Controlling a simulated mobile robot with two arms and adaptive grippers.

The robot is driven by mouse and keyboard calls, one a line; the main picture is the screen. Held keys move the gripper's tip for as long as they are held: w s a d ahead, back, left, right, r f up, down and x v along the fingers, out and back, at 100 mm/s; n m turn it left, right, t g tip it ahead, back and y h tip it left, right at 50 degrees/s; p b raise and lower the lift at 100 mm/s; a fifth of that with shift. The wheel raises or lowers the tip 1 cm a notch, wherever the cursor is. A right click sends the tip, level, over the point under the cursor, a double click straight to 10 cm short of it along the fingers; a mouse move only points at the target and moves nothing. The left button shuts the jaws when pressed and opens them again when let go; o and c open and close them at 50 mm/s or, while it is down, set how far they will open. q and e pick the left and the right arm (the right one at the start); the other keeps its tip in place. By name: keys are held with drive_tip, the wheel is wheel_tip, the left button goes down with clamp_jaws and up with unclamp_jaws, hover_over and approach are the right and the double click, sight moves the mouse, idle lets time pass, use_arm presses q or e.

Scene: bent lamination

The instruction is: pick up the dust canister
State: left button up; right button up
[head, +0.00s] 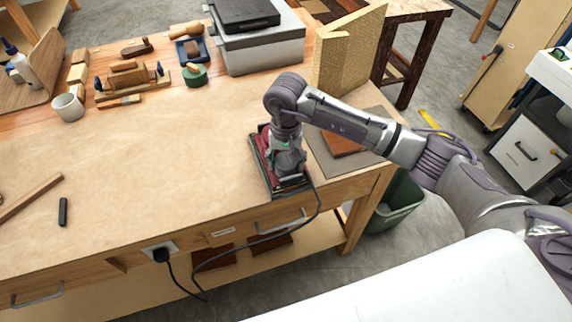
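A dark red and black power tool (262,145), which looks like a sander, sits on the paper-covered bench near its front edge. A black cable runs from it over the edge. My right gripper (287,165) points down over the tool and hides much of it. The fingers blend with the tool, so I cannot tell whether they are open or shut, or whether they touch it. I cannot clearly pick out a dust canister; it may be part of the tool or hidden behind my gripper. My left gripper is not in view.
The workbench (150,150) is clear in the middle. A white mug (68,107), a wooden plane (130,78) and a grey machine (262,48) stand at the back. A curved wooden piece (345,45) stands behind my arm. A black marker (63,211) lies at left.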

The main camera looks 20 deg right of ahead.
drive_tip(key=c, duration=0.5)
drive_tip(key=shift+r, duration=0.1)
